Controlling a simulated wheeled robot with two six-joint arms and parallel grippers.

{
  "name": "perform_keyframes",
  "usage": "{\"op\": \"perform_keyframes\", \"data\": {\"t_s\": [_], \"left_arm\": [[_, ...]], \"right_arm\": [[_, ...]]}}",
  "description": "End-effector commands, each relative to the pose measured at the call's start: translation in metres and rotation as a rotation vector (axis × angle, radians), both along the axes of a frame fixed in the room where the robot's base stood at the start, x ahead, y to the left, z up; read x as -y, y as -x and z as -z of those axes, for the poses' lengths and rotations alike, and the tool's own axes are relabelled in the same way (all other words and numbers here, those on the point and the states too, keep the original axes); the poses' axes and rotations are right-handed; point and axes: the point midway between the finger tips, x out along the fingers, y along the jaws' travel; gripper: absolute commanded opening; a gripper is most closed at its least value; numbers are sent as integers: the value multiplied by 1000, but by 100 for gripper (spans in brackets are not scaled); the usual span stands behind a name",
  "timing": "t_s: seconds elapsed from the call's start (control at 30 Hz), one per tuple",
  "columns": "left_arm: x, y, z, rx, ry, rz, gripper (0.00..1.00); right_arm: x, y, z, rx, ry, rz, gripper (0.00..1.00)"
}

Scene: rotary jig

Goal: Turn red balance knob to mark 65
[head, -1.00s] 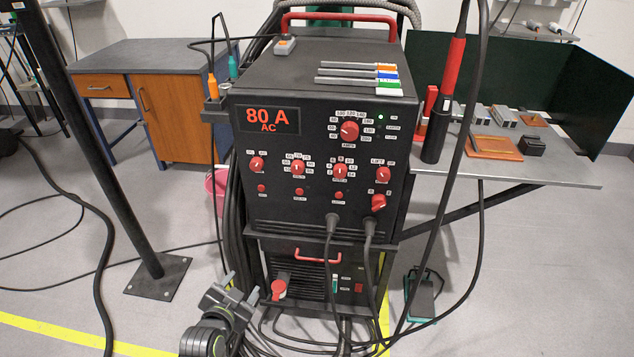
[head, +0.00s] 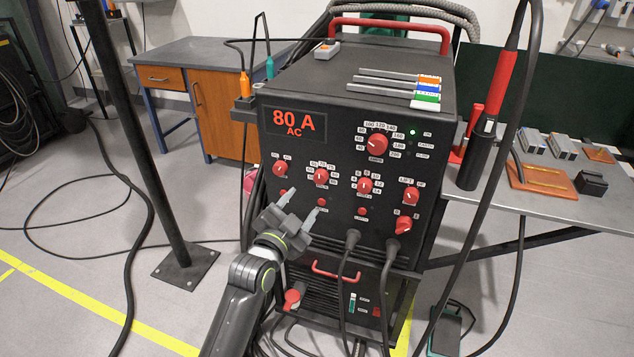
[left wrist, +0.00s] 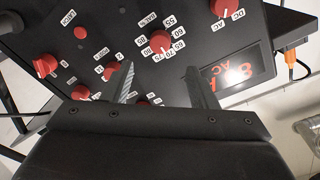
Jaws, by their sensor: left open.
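The red balance knob (head: 321,176) is the second from the left in the middle knob row of the black welder's front, ringed by small number labels. In the left wrist view the balance knob (left wrist: 162,40) shows upside down, with labels including 65 around it; I cannot tell which mark its pointer meets. My left gripper (head: 303,201) is open and empty, below and left of the knob in the head view. In the left wrist view its fingertips (left wrist: 158,70) lie either side of the knob's line, apart from it. My right gripper is not in view.
Other red knobs sit close by: the AC/DC knob (head: 280,168), a knob to the right (head: 365,185) and the large upper dial (head: 376,145). Cables (head: 350,240) plug in below. A dark post (head: 140,130) stands left, and a torch (head: 490,110) hangs at right.

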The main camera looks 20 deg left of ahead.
Motion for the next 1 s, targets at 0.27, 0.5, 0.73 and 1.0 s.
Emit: {"op": "perform_keyframes", "data": {"t_s": [0.27,0.5,0.73,1.0], "left_arm": [[5,-51,0,-1,-1,1,53],[8,-82,1,-1,-1,0,53],[10,-95,0,0,0,-1,53],[10,-96,0,-1,0,-1,53]], "right_arm": [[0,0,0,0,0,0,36],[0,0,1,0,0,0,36],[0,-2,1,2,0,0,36],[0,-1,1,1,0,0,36]]}}
